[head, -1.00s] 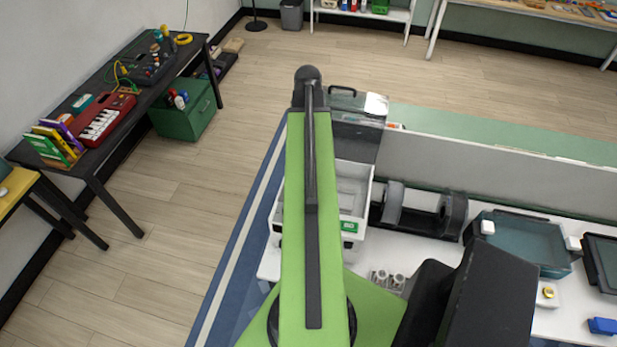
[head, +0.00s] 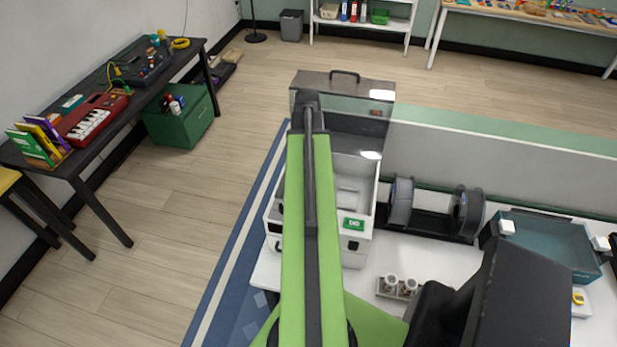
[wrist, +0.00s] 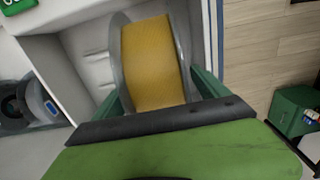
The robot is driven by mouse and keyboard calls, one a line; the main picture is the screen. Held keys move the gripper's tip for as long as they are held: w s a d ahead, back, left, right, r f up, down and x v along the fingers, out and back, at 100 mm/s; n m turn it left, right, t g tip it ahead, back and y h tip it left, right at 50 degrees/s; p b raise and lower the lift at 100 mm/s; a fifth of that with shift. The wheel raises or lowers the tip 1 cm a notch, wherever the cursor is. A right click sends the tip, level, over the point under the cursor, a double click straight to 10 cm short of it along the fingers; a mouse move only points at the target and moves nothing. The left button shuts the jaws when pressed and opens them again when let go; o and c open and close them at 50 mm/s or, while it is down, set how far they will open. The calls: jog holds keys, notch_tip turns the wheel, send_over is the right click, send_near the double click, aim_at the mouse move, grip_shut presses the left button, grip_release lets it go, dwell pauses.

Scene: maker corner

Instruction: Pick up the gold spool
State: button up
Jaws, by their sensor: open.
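The gold spool (wrist: 152,62), with yellow-gold winding between grey flanges, shows in the wrist view straight ahead of my gripper (wrist: 157,90). The green fingers are apart, one on each side of the spool's near part. I cannot tell whether they touch it. Its lower part is hidden behind the dark gripper edge. A white open box surrounds or lies behind the spool in the wrist view. In the head view the white box (head: 364,238) stands at the bench's left end, partly hidden by my arm. The spool and my gripper are hidden there.
Two dark grey spools (head: 401,202) stand on a holder right of the box. A clear lid (head: 345,82) rises behind it, near a grey divider (head: 480,165). Small metal cups (head: 399,285) and a teal tray (head: 550,243) are on the bench.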

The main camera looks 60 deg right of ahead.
notch_tip(320, 180, down, 2)
jog(key=shift+b, duration=0.35)
jog(key=shift+r, duration=0.2)
jog(key=shift+c, duration=0.4)
grip_shut()
